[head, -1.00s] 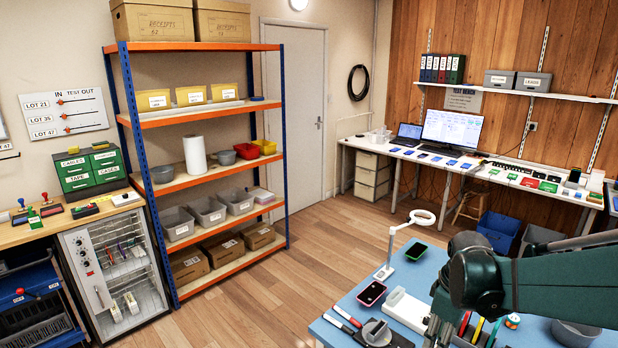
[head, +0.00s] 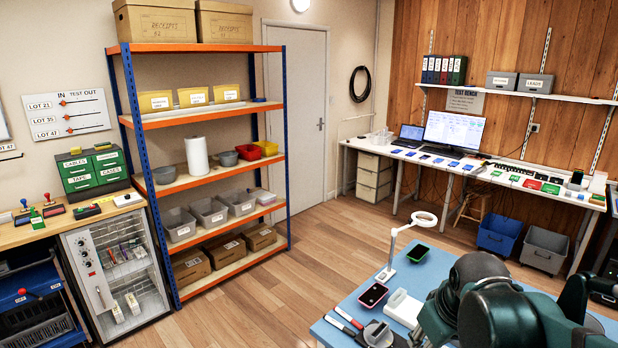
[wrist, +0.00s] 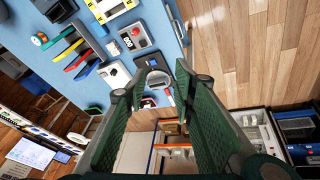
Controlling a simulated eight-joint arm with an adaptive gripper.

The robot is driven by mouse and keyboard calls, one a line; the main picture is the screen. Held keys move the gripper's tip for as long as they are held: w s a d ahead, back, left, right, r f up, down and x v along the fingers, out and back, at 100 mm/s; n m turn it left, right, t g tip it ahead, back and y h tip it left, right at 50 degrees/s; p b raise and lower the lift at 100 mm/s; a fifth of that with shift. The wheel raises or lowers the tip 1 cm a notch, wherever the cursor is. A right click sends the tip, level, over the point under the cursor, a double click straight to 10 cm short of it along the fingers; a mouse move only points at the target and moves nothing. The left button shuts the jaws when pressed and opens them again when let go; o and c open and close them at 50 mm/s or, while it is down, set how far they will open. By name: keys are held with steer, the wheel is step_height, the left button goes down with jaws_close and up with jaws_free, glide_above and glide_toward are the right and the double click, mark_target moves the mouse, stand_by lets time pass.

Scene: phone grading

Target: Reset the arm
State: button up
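My arm (head: 492,300) is bent over the blue work table (head: 345,312) at the lower right of the head view. My gripper is hidden behind the arm or out of frame there. In the wrist view my gripper (wrist: 162,85) shows two green fingers standing apart with nothing held between them. The floor and the shelving show beyond the fingers.
An orange and blue shelf rack (head: 205,181) stands at the left wall. The wooden floor (head: 320,237) between is clear.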

steer(key=s+a+r+m+t, duration=0.3)
steer(key=s+a+m, duration=0.1)
steer(key=s+a, duration=0.1)
steer(key=shift+s, duration=0.85)
steer(key=shift+f, duration=0.15)
step_height(320, 180, down, 12)
steer(key=b, duration=1.2)
steer(key=shift+f, duration=0.15)
steer(key=shift+c, duration=1)
stand_by(0.7)
